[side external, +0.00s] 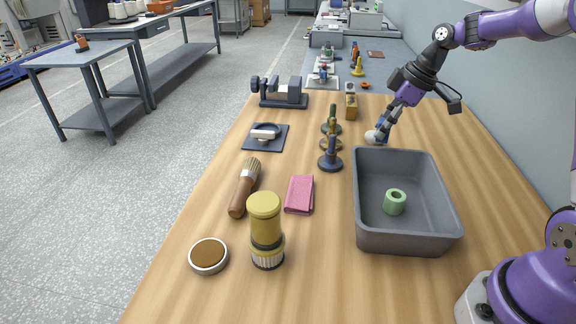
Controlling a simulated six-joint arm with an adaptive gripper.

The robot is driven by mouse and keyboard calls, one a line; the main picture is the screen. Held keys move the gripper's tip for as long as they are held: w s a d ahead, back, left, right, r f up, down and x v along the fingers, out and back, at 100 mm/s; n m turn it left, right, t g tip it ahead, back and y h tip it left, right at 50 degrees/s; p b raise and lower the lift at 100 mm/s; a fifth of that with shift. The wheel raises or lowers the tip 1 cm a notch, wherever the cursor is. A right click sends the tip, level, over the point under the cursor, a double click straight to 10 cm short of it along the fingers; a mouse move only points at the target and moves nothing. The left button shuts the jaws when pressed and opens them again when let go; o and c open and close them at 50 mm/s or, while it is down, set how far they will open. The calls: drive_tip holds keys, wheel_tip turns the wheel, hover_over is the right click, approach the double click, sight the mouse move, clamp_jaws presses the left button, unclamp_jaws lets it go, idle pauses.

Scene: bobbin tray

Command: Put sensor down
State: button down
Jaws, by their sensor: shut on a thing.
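My gripper (378,135) is low over the far right part of the wooden table, just beyond the far left corner of the grey tray. It is shut on a small pale rounded thing, the sensor (371,137), partly hidden by the fingers. I cannot tell whether the sensor touches the table. The grey tray (408,243) stands on the right side of the table. A green bobbin (395,202) sits inside the tray, with bare floor around it.
Dark and olive spindle-shaped pieces (330,154) stand in a row left of my gripper. A pink cloth (300,194), brush (245,187), yellow cylinder (265,228), round brown-topped dish (209,256), dark square pad (265,137) and grey machine (283,92) occupy the left side.

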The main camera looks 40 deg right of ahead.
drive_tip(key=r, duration=0.4)
drive_tip(key=a+r, duration=0.1)
drive_tip(key=r, duration=0.1)
drive_tip(key=shift+r, duration=0.15)
drive_tip(key=a+n+g, duration=0.1)
drive_tip(key=a+n, duration=0.2)
drive_tip(key=a, duration=2.2)
drive_tip(key=s+a+n+y, duration=0.1)
drive_tip(key=s+a+n, duration=0.1)
drive_tip(key=s+a, duration=0.8)
drive_tip(key=s+a+n, duration=0.1)
drive_tip(key=s+a, duration=0.6)
drive_tip(key=a, duration=0.5)
drive_tip(key=shift+g, duration=0.4)
drive_tip(key=w+f, duration=0.3)
drive_tip(key=f, duration=0.1)
drive_tip(key=w+d+f, duration=0.1)
drive_tip(key=w+f, duration=0.2)
drive_tip(key=f, duration=0.1)
drive_tip(key=w+d+f, duration=0.1)
drive_tip(key=w+f, duration=0.3)
drive_tip(key=shift+w, duration=0.1)
drive_tip(key=shift+w+f, duration=0.15)
drive_tip(key=shift+w, duration=0.15)
drive_tip(key=shift+w+f, duration=0.1)
drive_tip(key=shift+f, duration=1.9)
drive_tip(key=shift+f, duration=0.1)
